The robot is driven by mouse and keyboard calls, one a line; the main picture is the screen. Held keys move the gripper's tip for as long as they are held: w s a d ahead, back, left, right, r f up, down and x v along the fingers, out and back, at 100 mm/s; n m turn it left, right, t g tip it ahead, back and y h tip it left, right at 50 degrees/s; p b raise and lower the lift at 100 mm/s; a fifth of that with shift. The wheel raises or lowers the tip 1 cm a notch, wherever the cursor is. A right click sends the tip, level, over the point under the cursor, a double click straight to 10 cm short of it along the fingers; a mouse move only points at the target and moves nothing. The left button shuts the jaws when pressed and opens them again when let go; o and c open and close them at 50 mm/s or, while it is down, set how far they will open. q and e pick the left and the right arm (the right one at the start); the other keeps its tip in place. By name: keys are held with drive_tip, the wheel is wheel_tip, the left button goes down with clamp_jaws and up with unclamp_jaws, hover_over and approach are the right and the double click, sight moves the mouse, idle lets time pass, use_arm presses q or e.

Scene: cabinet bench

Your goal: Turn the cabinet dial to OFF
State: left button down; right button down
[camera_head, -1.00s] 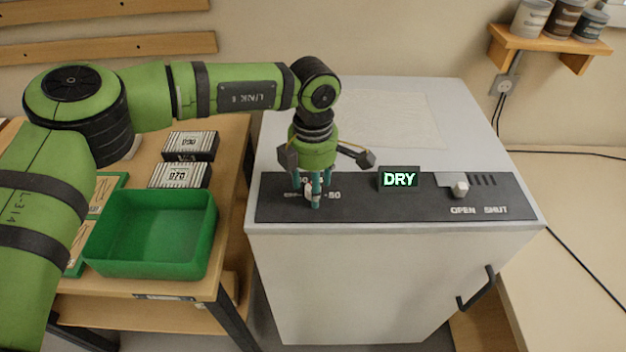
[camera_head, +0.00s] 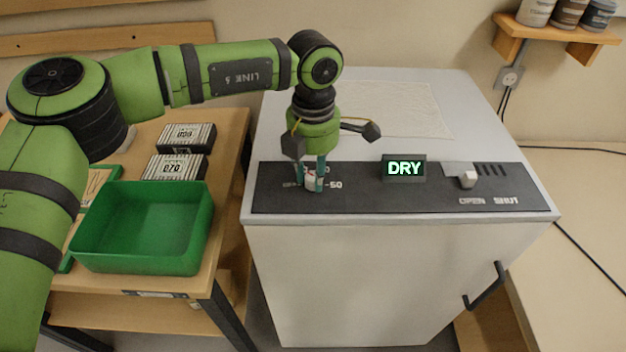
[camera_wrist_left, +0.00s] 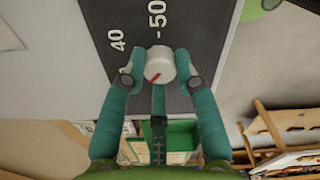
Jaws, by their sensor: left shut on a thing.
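The cabinet (camera_head: 340,270) is a white box with a dark control panel (camera_head: 355,195) along its top front. The dial is a small white knob at the panel's left; it shows in the left wrist view (camera_wrist_left: 159,66) with a red pointer mark. The marks "40" and "-50" are beside it; the OFF mark cannot be read. My left gripper (camera_head: 312,184) comes down from above and is shut on the dial, a teal finger on either side. A small display (camera_head: 403,169) on the panel reads DRY. My right gripper is not in view.
A white slider knob (camera_head: 468,180) sits by OPEN and SHUT at the panel's right. A green bin (camera_head: 145,240) and two striped boxes (camera_head: 185,138) are on the wooden bench at left. A shelf with cans (camera_head: 566,15) hangs at upper right. The cabinet top is mostly clear.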

sight(313, 176)
use_arm(q)
drive_tip(key=n+b, duration=0.4)
drive_tip(key=shift+f+n, duration=0.3)
drive_tip(key=shift+r+n+b, duration=0.2)
drive_tip(key=shift+n+b, duration=1.4)
drive_tip(key=shift+n, duration=0.3)
drive_tip(key=c, duration=0.9)
unclamp_jaws()
drive_tip(key=shift+c, duration=0.2)
drive_tip(key=shift+r, duration=0.1)
drive_tip(key=shift+r, duration=0.15)
wheel_tip(313, 176, up, 12)
